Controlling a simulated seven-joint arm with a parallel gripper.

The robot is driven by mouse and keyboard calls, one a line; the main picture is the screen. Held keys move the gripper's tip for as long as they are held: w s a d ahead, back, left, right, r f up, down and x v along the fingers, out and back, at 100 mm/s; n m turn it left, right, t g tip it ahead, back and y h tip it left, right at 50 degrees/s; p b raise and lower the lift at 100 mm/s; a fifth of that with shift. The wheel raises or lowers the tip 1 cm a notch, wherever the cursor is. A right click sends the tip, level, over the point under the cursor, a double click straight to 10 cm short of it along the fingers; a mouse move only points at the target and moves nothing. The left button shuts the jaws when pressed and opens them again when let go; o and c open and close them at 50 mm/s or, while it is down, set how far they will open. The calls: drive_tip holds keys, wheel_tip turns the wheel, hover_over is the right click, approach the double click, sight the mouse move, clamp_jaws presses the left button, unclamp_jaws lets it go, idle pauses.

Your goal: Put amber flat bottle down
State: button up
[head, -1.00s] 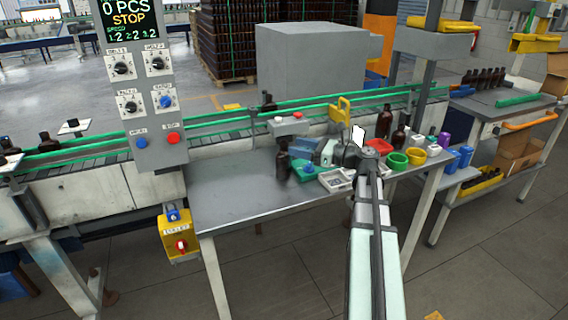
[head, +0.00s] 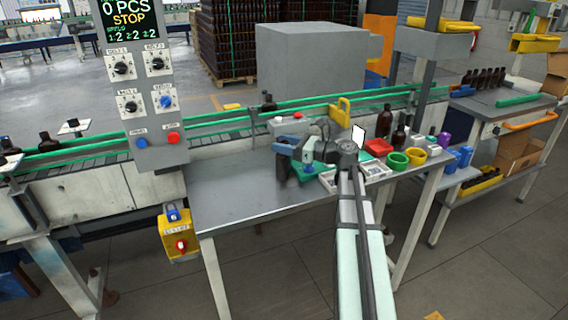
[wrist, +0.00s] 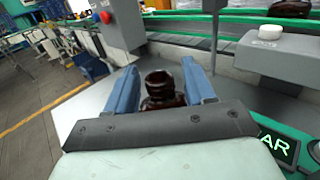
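The amber flat bottle (head: 283,168) is at the back middle of the grey table, left of the teal device. My gripper (head: 287,145) comes at it from the right, its blue fingers level with the bottle's upper part and hiding its neck in the head view. In the wrist view the bottle (wrist: 162,90) stands between the two blue fingers (wrist: 160,88), which appear to press on its sides. Its lower part is hidden behind my gripper there. It looks upright, with its base at or very near the table top (head: 235,195); contact is hard to tell.
A teal device (head: 308,170) and a white tray (head: 376,172) lie to the right. The conveyor (head: 225,143) runs behind. The table's left part is clear.

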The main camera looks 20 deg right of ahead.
clamp_jaws()
drive_tip(key=shift+r, duration=0.1)
idle(0.5)
